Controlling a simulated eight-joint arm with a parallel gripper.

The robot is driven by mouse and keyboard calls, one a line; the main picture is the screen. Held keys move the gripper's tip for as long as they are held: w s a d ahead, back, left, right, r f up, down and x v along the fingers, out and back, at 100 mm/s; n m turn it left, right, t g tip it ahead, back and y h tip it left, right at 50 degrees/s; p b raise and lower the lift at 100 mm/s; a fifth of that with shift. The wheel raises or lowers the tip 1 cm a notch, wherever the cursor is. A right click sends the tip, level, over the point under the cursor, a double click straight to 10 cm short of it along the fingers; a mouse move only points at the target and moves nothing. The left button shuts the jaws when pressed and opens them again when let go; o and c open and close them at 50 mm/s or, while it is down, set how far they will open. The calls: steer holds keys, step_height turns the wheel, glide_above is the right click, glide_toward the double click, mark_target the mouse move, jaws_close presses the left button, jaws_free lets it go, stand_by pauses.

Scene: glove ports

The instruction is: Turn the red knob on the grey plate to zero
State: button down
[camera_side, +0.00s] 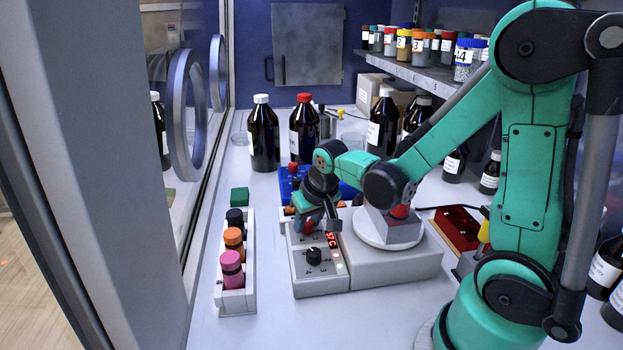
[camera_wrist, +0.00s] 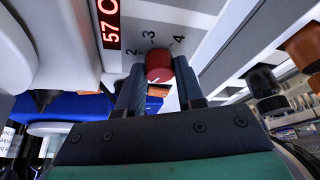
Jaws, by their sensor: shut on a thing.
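The red knob (camera_wrist: 158,66) sits on the light grey panel (camera_side: 318,284), beside the printed numbers 2, 3 and 4. A short white mark shows on the knob's near side in the wrist view; the number it points to is hidden. My gripper (camera_wrist: 158,88) is shut on the red knob, with one dark finger on each side of it. In the side view my gripper (camera_side: 316,222) reaches down over the panel's back part and mostly covers the knob. A red display (camera_wrist: 109,24) on the panel reads 57 C.
A black knob (camera_side: 314,256) is nearer the panel's front. A round white plate (camera_side: 372,238) is to its right, with a grey block (camera_side: 388,224) on it. A white rack (camera_side: 237,300) of capped vials stands left. Brown bottles (camera_side: 263,140) stand behind.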

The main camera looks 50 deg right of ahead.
steer(key=n+y, duration=0.2)
steer(key=n, duration=0.3)
steer(key=shift+d+n, duration=0.15)
steer(key=shift+n, duration=0.15)
steer(key=n+y, duration=0.1)
steer(key=n, duration=0.1)
steer(key=n+y, duration=0.1)
steer(key=n, duration=0.2)
steer(key=shift+g, duration=0.3)
steer(key=shift+n, duration=0.4)
steer(key=c, duration=0.5)
jaws_free()
steer(key=shift+c, duration=0.2)
steer(key=shift+d, duration=0.1)
steer(key=shift+v, duration=2.8)
